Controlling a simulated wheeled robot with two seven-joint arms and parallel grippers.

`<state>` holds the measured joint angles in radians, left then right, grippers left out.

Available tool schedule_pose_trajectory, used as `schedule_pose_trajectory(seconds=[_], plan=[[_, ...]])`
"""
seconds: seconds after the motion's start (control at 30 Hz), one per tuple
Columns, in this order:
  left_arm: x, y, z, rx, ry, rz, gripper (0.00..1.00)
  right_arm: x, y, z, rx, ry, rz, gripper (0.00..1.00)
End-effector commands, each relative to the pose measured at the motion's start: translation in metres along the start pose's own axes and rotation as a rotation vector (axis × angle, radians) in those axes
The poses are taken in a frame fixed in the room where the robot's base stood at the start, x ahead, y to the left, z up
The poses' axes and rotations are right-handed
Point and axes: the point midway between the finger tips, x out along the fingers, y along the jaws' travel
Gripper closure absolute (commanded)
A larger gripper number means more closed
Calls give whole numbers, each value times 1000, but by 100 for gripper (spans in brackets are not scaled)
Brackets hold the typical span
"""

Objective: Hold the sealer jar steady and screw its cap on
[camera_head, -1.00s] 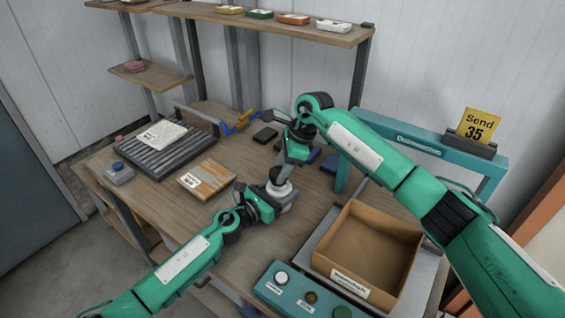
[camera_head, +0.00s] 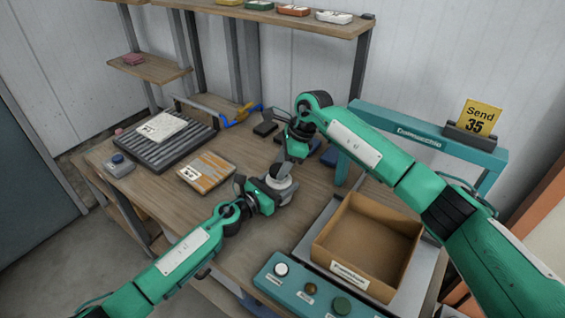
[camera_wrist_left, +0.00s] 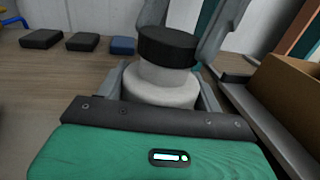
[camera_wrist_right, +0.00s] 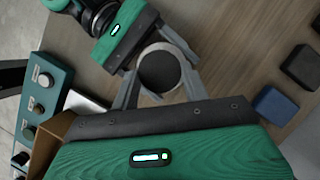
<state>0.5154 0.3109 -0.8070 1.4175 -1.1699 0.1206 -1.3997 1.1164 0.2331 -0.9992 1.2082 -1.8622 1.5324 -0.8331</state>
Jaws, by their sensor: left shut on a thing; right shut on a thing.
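The white sealer jar (camera_wrist_left: 160,88) stands upright on the table, with its black cap (camera_wrist_left: 168,47) on top. My left gripper (camera_head: 279,190) is shut around the jar's body from the side, one finger on each side in the left wrist view. My right gripper (camera_head: 283,170) comes from above and is shut on the cap; its fingers flank the round cap top (camera_wrist_right: 159,71) in the right wrist view. The cap sits straight above the white neck. The thread is hidden, so how tightly it is seated cannot be told.
An open cardboard box (camera_head: 368,247) stands to the right, behind a teal button panel (camera_head: 315,290). An orange-striped pad (camera_head: 207,172) and a ribbed grey tray (camera_head: 165,140) lie to the left. Small dark blocks (camera_wrist_left: 82,41) lie behind the jar.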

Motion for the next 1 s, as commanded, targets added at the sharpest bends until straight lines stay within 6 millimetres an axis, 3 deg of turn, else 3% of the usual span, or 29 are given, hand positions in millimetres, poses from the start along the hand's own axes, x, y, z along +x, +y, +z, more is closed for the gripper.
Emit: schedule_pose_trajectory(seconds=[0.9, 0.93, 1.0], plan=[[0, 0, 0, 0, 1, 0, 74, 11, 0, -5, 0, 0, 0, 75], [0, 0, 0, 0, 1, 0, 96, 10, 0, -5, 0, 0, -1, 75], [0, 0, 0, 0, 1, 0, 97, 10, 0, -5, 9, 1, -5, 75]])
